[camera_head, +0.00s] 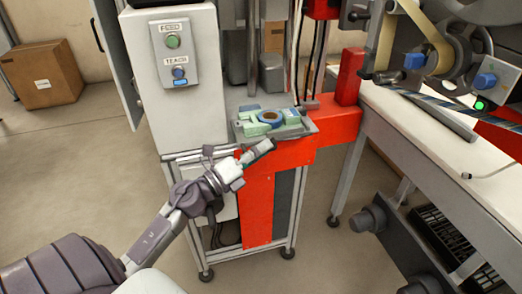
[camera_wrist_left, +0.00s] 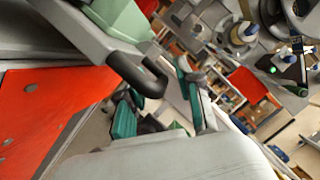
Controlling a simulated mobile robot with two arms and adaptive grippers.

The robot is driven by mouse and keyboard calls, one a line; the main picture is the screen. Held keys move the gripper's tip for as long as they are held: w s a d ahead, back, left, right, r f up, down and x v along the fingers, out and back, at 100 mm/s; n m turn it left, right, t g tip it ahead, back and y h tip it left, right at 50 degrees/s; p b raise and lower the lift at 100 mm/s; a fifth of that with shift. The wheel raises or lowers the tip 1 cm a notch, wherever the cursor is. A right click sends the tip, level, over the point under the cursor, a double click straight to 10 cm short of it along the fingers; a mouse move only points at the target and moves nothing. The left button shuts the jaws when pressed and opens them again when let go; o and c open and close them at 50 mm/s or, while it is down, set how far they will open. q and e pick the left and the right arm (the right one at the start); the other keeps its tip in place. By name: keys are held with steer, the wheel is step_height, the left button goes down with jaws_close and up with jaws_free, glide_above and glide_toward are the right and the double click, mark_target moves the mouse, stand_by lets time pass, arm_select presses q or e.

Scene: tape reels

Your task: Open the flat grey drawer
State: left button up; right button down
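The flat grey drawer (camera_head: 309,127) is a thin slab at the front of the machine, above the red panel. A pale green fixture with a blue ring (camera_head: 271,117) sits on it. In the left wrist view the drawer's grey edge (camera_wrist_left: 72,22) carries a dark curved handle (camera_wrist_left: 140,75). My left gripper (camera_head: 262,149) is just below and in front of the drawer. In the left wrist view its green-padded fingers (camera_wrist_left: 160,98) are apart, with the handle close to the gap between them. I cannot tell whether they touch it. My right gripper is not in view.
A control panel with FEED and TEACH buttons (camera_head: 177,55) stands left of the drawer. A red bracket (camera_head: 346,80) and a white-topped bench (camera_head: 445,150) are at the right. A cardboard box (camera_head: 46,75) is far left. Floor in front is clear.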

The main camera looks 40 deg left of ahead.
arm_select(q)
steer(key=v, duration=1.2)
stand_by(0.5)
